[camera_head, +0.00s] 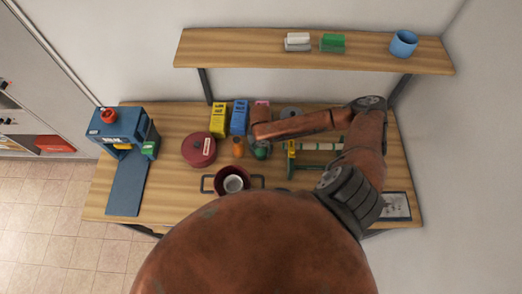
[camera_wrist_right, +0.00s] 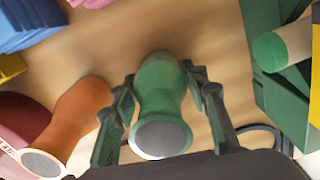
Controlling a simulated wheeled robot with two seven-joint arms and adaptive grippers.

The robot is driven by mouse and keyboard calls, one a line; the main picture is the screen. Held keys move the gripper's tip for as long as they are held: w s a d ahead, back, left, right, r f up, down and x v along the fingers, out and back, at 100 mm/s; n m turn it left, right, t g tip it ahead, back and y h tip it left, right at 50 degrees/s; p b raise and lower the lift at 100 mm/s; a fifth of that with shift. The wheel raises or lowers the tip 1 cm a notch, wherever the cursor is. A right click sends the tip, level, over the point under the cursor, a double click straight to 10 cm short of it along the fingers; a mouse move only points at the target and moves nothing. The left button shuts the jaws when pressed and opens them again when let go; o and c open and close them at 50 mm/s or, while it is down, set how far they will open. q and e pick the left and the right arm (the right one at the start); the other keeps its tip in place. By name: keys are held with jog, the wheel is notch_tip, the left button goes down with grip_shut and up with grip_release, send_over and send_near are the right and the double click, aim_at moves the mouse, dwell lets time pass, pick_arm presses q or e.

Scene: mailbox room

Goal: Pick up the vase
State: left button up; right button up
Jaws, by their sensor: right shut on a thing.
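A green vase (camera_wrist_right: 160,95) is between the fingers of my right gripper (camera_wrist_right: 160,78) in the right wrist view, with its pale round end towards the camera. The gripper is shut on it, one finger on each side. In the head view the green vase (camera_head: 262,154) shows only partly beside my right gripper (camera_head: 261,143), near the middle of the table. I cannot tell whether it touches the table. An orange vase-like object (camera_wrist_right: 72,125) stands to the left of the gripper, and shows small in the head view (camera_head: 238,147). My left gripper is not in view.
The wooden table (camera_head: 175,125) holds a red round tin (camera_head: 198,150), yellow (camera_head: 219,120) and blue (camera_head: 239,117) boxes, a dark red pot (camera_head: 233,181) and a green frame (camera_head: 291,160). A blue machine (camera_head: 118,128) is at left. A shelf (camera_head: 230,48) hangs above the back.

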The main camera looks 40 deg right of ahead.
jog(key=c, duration=0.5)
jog(key=shift+r, duration=0.1)
